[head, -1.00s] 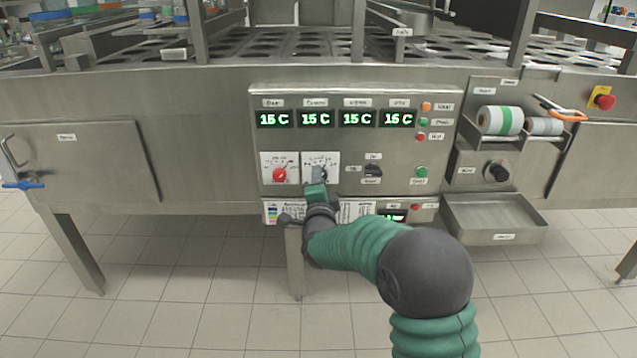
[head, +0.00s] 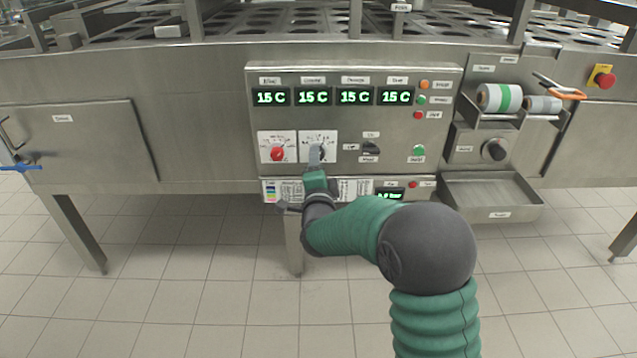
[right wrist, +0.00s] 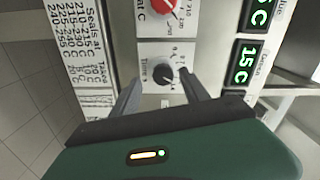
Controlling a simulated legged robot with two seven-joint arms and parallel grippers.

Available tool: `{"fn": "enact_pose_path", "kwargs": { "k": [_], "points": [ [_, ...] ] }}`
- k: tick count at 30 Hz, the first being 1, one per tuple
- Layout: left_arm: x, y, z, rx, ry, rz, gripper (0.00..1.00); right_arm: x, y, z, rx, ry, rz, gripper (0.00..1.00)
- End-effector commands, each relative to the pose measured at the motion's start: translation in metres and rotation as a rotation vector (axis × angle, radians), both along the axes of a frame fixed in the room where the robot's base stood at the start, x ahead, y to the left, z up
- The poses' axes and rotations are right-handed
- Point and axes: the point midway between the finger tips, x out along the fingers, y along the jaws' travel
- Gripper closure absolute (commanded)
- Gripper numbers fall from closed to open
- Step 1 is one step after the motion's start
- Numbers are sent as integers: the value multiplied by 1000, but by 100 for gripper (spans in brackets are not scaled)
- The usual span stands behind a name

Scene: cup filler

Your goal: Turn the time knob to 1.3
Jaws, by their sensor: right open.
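The time knob (right wrist: 162,74) is a dark round knob on a white dial plate labelled "Time" in the right wrist view. Its exact setting is too small to read. My right gripper (right wrist: 160,78) is open, with one finger toward each side of the knob; I cannot tell whether they touch it. In the head view the right gripper (head: 315,157) is in front of the time dial plate (head: 318,138) and partly hides the knob. My left gripper is not in view.
A red knob (head: 277,154) sits directly left of the time dial. A black switch (head: 371,149) and green button (head: 419,150) are to the right. Green displays (head: 313,97) read 15 C. A metal tray (head: 490,190) juts out at lower right.

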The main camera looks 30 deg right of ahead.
Motion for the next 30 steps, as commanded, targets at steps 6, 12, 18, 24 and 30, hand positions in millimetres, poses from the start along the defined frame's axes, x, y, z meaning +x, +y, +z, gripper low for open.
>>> {"fn": "enact_pose_path", "kwargs": {
  "k": [6, 12, 18, 24, 30],
  "points": [
    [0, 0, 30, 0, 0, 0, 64, -55, 35, 6, -1, 5, 3, 46],
    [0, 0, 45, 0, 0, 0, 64, -100, 61, 3, 0, 5, 1, 46],
    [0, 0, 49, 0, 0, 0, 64, -121, 74, 0, 1, 4, 0, 46],
    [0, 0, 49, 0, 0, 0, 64, -123, 75, -1, 2, 2, -1, 46],
    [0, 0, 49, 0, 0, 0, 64, -123, 75, -1, 1, 3, -1, 46]
  ]
}}
